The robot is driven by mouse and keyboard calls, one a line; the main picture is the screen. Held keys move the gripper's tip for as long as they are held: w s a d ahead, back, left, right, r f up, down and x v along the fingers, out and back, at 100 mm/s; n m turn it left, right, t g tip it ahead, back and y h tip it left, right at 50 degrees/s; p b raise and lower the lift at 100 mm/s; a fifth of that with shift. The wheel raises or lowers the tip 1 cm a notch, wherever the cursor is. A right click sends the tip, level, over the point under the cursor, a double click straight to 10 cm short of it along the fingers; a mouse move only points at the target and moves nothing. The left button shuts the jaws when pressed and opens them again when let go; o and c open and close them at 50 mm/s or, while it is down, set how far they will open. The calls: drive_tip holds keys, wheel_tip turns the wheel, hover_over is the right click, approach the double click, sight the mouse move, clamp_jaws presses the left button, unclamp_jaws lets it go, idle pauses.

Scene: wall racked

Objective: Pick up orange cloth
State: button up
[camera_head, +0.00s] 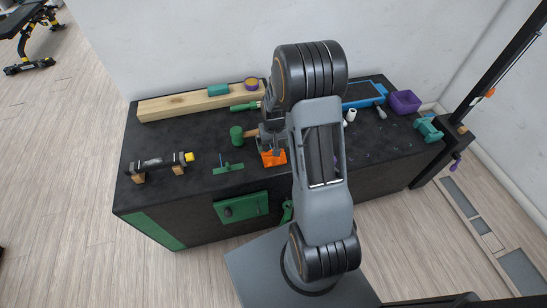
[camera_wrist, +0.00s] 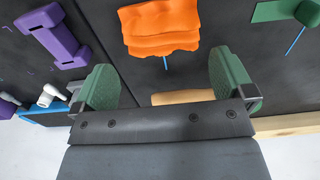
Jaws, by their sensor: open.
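The orange cloth (camera_head: 273,158) lies as a small folded stack on the dark bench top, near its front edge. In the wrist view the cloth (camera_wrist: 160,28) is at the top centre, just beyond the fingertips. My gripper (camera_wrist: 164,68) is open, with its green finger pads apart and nothing held between them. In the head view my gripper (camera_head: 271,141) is above the bench, just behind the cloth, and is partly hidden by my arm.
A green mallet (camera_head: 237,134) lies left of the gripper; its wooden handle (camera_wrist: 182,97) shows between the jaws. A green piece with a blue rod (camera_head: 228,168) lies left of the cloth. A purple dumbbell-shaped object (camera_wrist: 50,38) lies on the other side. A wooden beam (camera_head: 190,104) runs along the back.

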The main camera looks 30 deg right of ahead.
drive_tip(key=shift+f+b, duration=0.35)
drive_tip(key=shift+f, duration=2.65)
drive_tip(key=c, duration=0.6)
